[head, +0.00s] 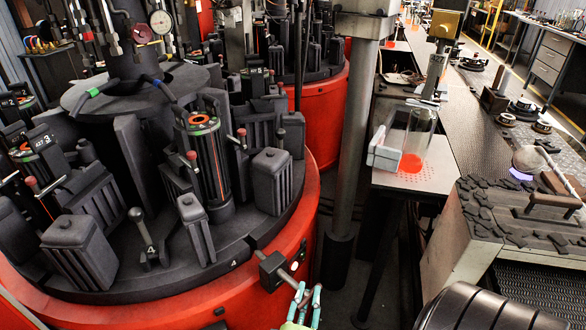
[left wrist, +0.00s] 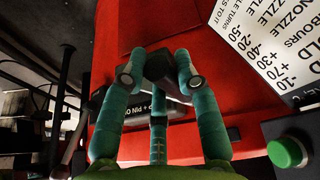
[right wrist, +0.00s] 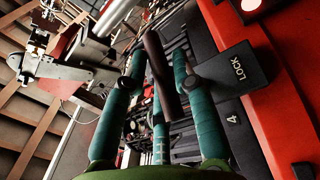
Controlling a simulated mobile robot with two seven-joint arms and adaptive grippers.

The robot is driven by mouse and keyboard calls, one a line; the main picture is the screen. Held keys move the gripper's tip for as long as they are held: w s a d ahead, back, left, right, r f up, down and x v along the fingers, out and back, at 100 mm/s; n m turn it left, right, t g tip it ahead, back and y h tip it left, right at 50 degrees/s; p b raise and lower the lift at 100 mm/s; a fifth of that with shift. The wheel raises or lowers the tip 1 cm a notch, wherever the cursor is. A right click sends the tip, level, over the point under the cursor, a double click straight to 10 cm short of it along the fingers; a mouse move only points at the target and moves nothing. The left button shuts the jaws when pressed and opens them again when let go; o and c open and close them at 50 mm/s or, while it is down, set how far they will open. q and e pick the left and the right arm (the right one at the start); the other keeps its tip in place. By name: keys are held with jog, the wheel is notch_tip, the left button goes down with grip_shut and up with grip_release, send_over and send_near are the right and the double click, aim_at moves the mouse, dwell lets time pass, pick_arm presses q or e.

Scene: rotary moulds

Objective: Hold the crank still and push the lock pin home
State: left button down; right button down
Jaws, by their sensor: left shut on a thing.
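The lock pin's dark block (head: 272,271) sits on the red rim of the mould turntable, with a bright metal rod projecting from it. In the right wrist view the block (right wrist: 235,72) reads LOCK, and a dark cross handle (right wrist: 160,78) lies between my right gripper's fingers. My right gripper (right wrist: 157,82) looks open around this handle; contact is unclear. It also shows at the bottom of the head view (head: 305,290). In the left wrist view my left gripper (left wrist: 160,80) is shut on a dark block-like grip (left wrist: 158,64), apparently the crank's. The left gripper is outside the head view.
The black turntable (head: 185,275) carries several ribbed moulds, levers and cylinders. A grey post (head: 350,130) stands right of it. A side bench (head: 415,175) holds a clear cylinder. A white printed panel (left wrist: 280,40) and green button (left wrist: 285,153) sit beside my left gripper.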

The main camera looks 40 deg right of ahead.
aim_at(294, 288)
pick_arm(q)
jog(key=shift+s+d, duration=0.1)
pick_arm(e)
jog(key=shift+w+a+r, duration=0.1)
jog(key=shift+w+a, duration=0.1)
jog(key=shift+w, duration=1.8)
jog(key=c, duration=1)
grip_release()
jog(key=shift+o, duration=0.2)
jog(key=shift+s, duration=0.1)
jog(key=shift+s+a, duration=0.2)
jog(key=shift+a, duration=0.15)
jog(key=v, duration=1.1)
pick_arm(q)
jog(key=shift+f, duration=0.1)
jog(key=c, duration=0.8)
grip_release()
jog(key=shift+c, duration=0.2)
